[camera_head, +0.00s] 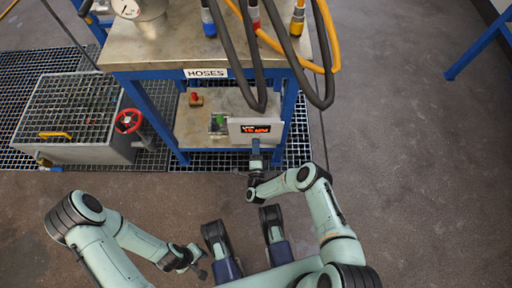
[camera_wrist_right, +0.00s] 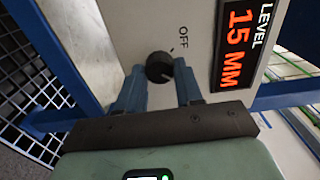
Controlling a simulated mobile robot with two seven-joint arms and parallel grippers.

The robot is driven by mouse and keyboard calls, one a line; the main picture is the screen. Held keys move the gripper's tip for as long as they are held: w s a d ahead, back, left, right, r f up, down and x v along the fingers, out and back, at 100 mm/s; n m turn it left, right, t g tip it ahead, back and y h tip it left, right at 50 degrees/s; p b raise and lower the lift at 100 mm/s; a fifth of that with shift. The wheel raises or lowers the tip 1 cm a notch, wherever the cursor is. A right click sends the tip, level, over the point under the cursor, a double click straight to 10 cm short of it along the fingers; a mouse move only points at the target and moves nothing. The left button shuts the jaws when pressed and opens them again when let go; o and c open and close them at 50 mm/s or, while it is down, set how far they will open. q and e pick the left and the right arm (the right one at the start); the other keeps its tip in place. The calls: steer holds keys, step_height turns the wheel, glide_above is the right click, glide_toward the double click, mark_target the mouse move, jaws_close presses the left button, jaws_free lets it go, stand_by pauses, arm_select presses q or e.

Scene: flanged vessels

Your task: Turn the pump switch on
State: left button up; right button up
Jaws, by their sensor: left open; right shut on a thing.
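The pump switch is a round black knob (camera_wrist_right: 160,67) on a pale panel. In the right wrist view the word OFF stands above and to the right of it, with a small tick mark between. My right gripper (camera_wrist_right: 159,82) has its two blue fingers on either side of the knob and is shut on it. In the head view my right gripper (camera_head: 255,147) is at the front of the panel box (camera_head: 240,128), and the knob is hidden there. The knob's pointer direction is hard to tell. My left gripper (camera_head: 203,268) is open and empty, away from the box.
A red LEVEL display (camera_wrist_right: 238,45) reading 15 MM sits right of the knob. The box stands on a lower shelf under a metal table (camera_head: 165,52) with blue legs and hanging hoses (camera_head: 252,60). A grated tank (camera_head: 75,110) with a red valve wheel (camera_head: 128,121) stands left. Floor is clear right.

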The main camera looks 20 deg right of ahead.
steer(key=shift+w, duration=0.1)
stand_by(0.4)
steer(key=o, duration=1)
steer(key=shift+o, duration=0.2)
